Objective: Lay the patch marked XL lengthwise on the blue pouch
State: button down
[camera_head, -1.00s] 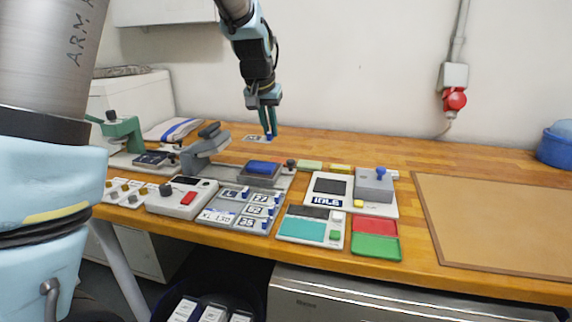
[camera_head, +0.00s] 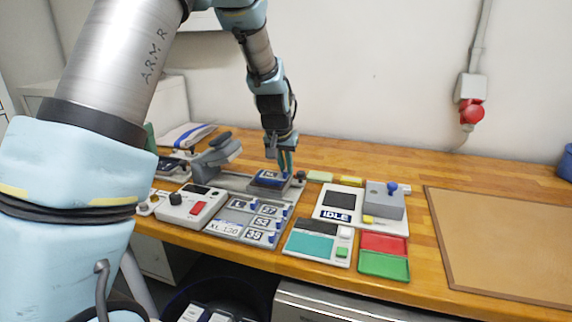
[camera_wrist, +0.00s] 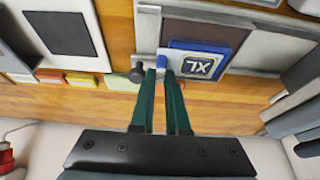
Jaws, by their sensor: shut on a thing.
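My gripper (camera_head: 285,174) is shut on the patch's edge. In the wrist view, the patch (camera_wrist: 197,66) extends right from the fingertips (camera_wrist: 161,64), with its XL upside down. The blue pouch (camera_wrist: 203,46) shows as a blue strip along the patch's far edge; the patch hides most of it. The patch is over the pouch, with its long side roughly along the pouch's length. I cannot tell whether they touch. The pouch is on a dark plate (camera_wrist: 210,32) of the grey press.
A grey press arm (camera_head: 216,152) stands left of the plate, and a dark knob (camera_wrist: 137,73) is close to my fingers. A label rack (camera_head: 225,228), a control box (camera_head: 188,207) and an IDLE device (camera_head: 340,201) stand nearby. Bare wood (camera_head: 335,158) lies behind.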

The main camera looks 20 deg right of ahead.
jog(key=shift+f, duration=0.2)
jog(key=c, duration=0.9)
grip_release()
jog(key=shift+r, duration=0.2)
jog(key=shift+r, duration=0.2)
jog(key=b+v, duration=0.3)
jog(key=v, duration=0.9)
jog(key=s+a+f+n+y, duration=0.1)
jog(key=a+f+n, duration=0.15)
jog(key=a, duration=0.65)
jog(key=s+a+f+n+y, duration=0.1)
jog(key=a+f, duration=0.3)
jog(key=a, duration=0.5)
jog(key=s+a+f+n, duration=0.1)
jog(key=s+a, duration=0.2)
jog(key=a, duration=0.1)
jog(key=s+a+f+n+g, duration=0.1)
jog(key=s+a+f, duration=0.1)
jog(key=a, duration=0.3)
jog(key=s+a+f+n, duration=0.1)
jog(key=s+a+f, duration=0.1)
jog(key=s+a, duration=0.2)
jog(key=shift+a+f+g+y+p, duration=0.15)
jog(key=shift+a+g+y+p, duration=0.15)
jog(key=shift+a+g, duration=0.1)
